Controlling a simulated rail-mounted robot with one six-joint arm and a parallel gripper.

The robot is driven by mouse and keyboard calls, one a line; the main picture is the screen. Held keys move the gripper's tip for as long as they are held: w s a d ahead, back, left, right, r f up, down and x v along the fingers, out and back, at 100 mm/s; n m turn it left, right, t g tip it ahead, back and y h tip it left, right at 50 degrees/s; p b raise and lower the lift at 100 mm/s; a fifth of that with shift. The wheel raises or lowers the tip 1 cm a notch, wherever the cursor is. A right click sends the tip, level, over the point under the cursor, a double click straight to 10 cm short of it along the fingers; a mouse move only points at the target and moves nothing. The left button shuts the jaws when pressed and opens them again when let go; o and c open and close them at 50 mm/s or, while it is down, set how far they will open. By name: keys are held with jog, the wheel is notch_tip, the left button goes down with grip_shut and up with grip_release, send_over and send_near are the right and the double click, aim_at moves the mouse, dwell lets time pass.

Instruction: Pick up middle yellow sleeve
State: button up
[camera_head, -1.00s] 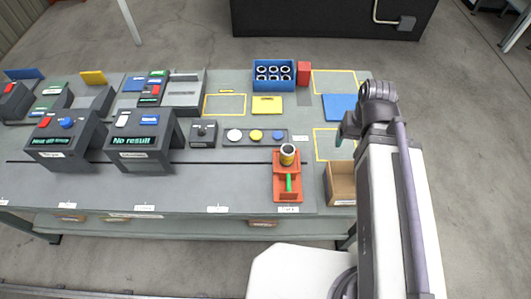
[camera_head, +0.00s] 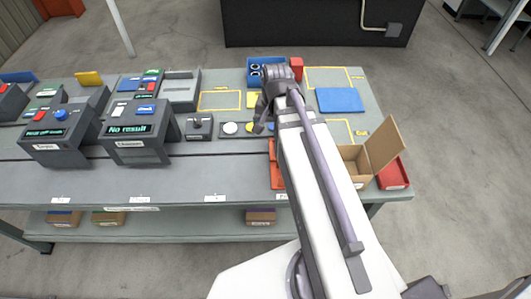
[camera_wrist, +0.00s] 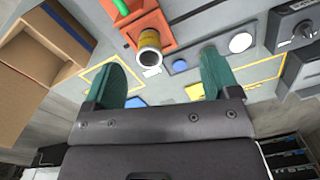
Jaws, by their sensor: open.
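The yellow sleeve (camera_wrist: 149,42) stands at the end of the orange tray (camera_wrist: 158,22) in the wrist view, with a pale round end facing the camera. A green part lies farther along the tray. My gripper (camera_wrist: 163,68) is open, its two green fingers spread wide with nothing between them. The sleeve appears beyond the fingertips, in the gap between them and apart from both. In the head view my arm hides the sleeve and most of the orange tray (camera_head: 275,178). No other yellow sleeve can be made out.
An open cardboard box (camera_head: 384,148) and a red tray (camera_head: 394,174) stand right of my arm. A blue bin (camera_head: 251,70) and a red block (camera_head: 296,68) are at the back.

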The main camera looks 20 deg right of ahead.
jog(key=w+d+f+m+b, duration=0.35)
jog(key=d+m, duration=0.45)
jog(key=m, duration=0.7)
jog(key=shift+y, duration=0.3)
jog(key=f+b, duration=0.3)
jog(key=f, duration=0.1)
jog(key=a+f+b, duration=0.1)
jog(key=f+b, duration=0.7)
jog(key=shift+w+a, duration=0.2)
jog(key=shift+a, duration=0.05)
jog(key=shift+r, duration=0.2)
jog(key=c, duration=1.2)
